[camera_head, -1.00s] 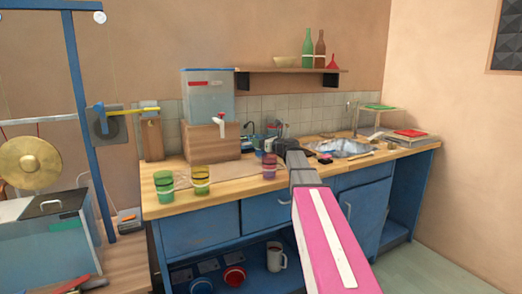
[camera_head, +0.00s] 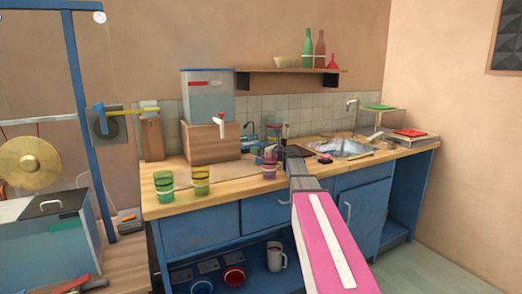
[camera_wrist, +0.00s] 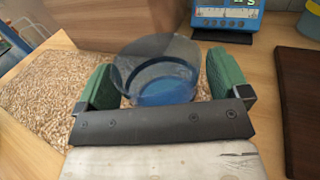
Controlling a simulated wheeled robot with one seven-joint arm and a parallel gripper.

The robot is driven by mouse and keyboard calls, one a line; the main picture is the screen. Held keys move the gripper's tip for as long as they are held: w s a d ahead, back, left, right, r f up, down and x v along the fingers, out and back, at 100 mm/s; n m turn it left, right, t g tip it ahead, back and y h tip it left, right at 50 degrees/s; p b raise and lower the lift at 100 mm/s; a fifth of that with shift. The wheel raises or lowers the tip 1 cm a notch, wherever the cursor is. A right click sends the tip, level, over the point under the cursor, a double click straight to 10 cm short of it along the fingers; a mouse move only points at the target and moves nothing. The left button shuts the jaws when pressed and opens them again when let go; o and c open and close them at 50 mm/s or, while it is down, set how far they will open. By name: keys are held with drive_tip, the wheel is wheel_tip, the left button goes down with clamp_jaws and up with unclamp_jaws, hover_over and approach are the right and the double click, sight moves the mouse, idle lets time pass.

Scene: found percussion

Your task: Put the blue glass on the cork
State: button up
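The blue glass (camera_wrist: 160,88) is between the two green fingers of my gripper (camera_wrist: 160,78) in the wrist view. The fingers lie close against its left and right sides, and its rim faces the camera. The speckled tan cork (camera_wrist: 45,88) lies on the counter at the left of the wrist view, reaching close to the left finger. I cannot tell whether the glass base touches a surface. In the head view my gripper (camera_head: 294,152) is small and dark above the counter, and I cannot pick out the blue glass there.
A green glass (camera_head: 163,188), a yellow glass (camera_head: 200,182) and a purple glass (camera_head: 269,165) stand along the counter's front. A water tank (camera_head: 208,95) on a wooden block stands behind. A blue device with a display (camera_wrist: 225,18) and a dark board (camera_wrist: 298,100) lie near my gripper.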

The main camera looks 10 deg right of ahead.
drive_tip(key=shift+r, duration=0.15)
drive_tip(key=v, duration=1.2)
